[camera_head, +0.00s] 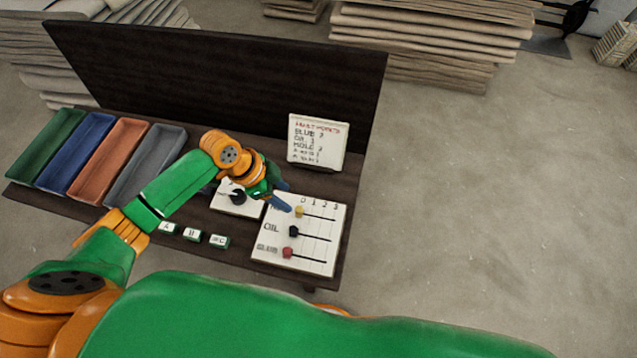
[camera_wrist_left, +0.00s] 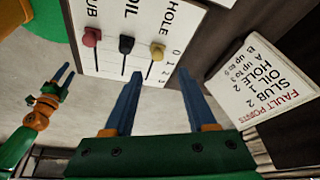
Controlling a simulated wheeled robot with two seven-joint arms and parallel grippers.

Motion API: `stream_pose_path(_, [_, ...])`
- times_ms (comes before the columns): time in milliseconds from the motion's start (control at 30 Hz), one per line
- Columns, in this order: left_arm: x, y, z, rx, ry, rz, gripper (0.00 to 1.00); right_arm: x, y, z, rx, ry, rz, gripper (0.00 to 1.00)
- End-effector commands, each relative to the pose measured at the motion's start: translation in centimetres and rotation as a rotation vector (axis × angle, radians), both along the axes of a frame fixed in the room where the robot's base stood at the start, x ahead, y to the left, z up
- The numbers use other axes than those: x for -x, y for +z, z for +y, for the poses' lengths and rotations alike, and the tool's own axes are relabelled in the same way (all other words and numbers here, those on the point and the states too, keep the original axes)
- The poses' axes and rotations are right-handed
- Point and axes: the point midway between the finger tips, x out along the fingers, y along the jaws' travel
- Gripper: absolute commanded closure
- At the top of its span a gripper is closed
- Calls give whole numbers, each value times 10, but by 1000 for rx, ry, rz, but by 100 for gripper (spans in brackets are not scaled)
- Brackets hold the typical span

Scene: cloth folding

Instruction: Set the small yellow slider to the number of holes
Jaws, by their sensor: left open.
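The yellow slider knob (camera_head: 299,211) is in the HOLE row, the top row of the white slider panel (camera_head: 318,242). It stands at the left end of its slot, by the 0. In the left wrist view the yellow knob (camera_wrist_left: 157,51) shows just beyond my fingertips, between their lines. My left gripper (camera_head: 283,195) is open and empty, at the panel's upper left corner near the knob. Its two blue fingers (camera_wrist_left: 162,76) are apart. My right gripper (camera_wrist_left: 65,78) shows small at the left of the wrist view, away from the panel; its jaw gap is unclear.
A black knob (camera_head: 293,231) and a red knob (camera_head: 287,252) sit at the left of the lower rows. A fault-points card (camera_head: 317,142) stands behind. A dial plate (camera_head: 225,205), small buttons (camera_head: 192,234) and several coloured trays, including an orange one (camera_head: 113,160), lie left.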

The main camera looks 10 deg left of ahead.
Motion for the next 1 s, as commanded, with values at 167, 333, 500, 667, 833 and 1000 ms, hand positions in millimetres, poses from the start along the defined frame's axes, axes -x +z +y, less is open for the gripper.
stream_pose_path(167, [-2,-27,-10,2,-8,4,43,5,-12,7,-11,-2,10,50])
stream_pose_path(333, [-7,-56,-21,2,-6,1,43,8,-22,9,-13,-1,14,50])
stream_pose_path(500, [-8,-65,-25,-1,-6,1,43,6,-24,7,-11,0,13,50])
stream_pose_path(667, [-8,-65,-25,-1,-5,0,43,5,-23,5,-7,1,10,50])
stream_pose_path(833, [-8,-65,-25,-1,-4,1,84,4,-23,4,-6,1,7,50])
stream_pose_path(1000, [-8,-65,-25,-1,-4,1,100,3,-23,3,-4,-1,6,50])
